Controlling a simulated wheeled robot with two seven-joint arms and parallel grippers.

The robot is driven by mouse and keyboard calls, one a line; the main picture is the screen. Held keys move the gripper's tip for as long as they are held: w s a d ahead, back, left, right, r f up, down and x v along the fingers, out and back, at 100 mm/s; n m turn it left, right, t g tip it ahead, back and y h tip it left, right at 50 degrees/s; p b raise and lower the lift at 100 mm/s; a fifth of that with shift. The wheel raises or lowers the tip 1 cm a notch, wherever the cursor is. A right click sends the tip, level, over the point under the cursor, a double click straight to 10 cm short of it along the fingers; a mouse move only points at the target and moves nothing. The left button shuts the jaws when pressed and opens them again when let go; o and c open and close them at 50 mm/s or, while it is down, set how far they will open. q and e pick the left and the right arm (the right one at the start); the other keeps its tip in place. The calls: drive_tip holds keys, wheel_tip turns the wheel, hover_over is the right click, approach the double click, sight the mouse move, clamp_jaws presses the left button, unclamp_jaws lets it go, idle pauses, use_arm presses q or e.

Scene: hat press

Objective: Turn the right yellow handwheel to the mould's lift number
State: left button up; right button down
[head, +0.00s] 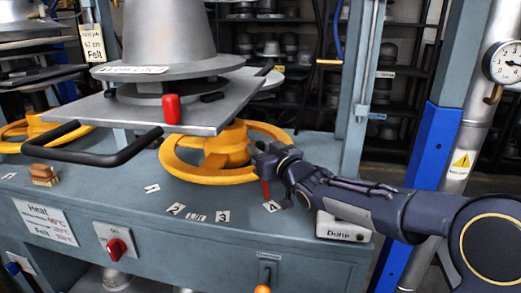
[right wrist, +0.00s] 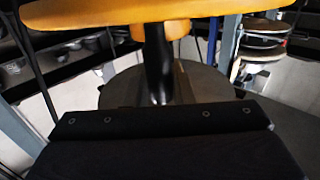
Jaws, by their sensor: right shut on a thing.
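The right yellow handwheel (head: 210,165) lies flat under the press plate, on the grey bench. My right gripper (head: 266,158) is shut at its right edge; the exact hold is partly hidden. A red piece (head: 265,188) shows just below the gripper. In the right wrist view, the yellow rim (right wrist: 90,14) crosses the top, with a dark post (right wrist: 157,65) below it. Number cards lie before the wheel; "2" (head: 175,208) and "3" (head: 222,216) are readable. The grey mould (head: 168,35) stands on the plate; its label (head: 138,70) is too small to read. My left gripper is out of view.
A black bar handle (head: 92,158) juts from the plate. A "Done" box (head: 342,228) sits under my right forearm. A wooden brush (head: 43,175) lies at left. A red switch (head: 117,247) is on the front panel. A blue post (head: 432,150) stands at right.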

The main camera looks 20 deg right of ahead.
drive_tip(key=shift+d+r, duration=0.1)
drive_tip(key=shift+d, duration=0.15)
drive_tip(key=c, duration=1.4)
unclamp_jaws()
drive_tip(key=shift+o, duration=0.5)
drive_tip(key=shift+a, duration=0.1)
drive_tip(key=s+d, duration=0.1)
drive_tip(key=s, duration=0.6)
drive_tip(key=shift+s+p, duration=0.35)
drive_tip(key=shift+p, duration=0.1)
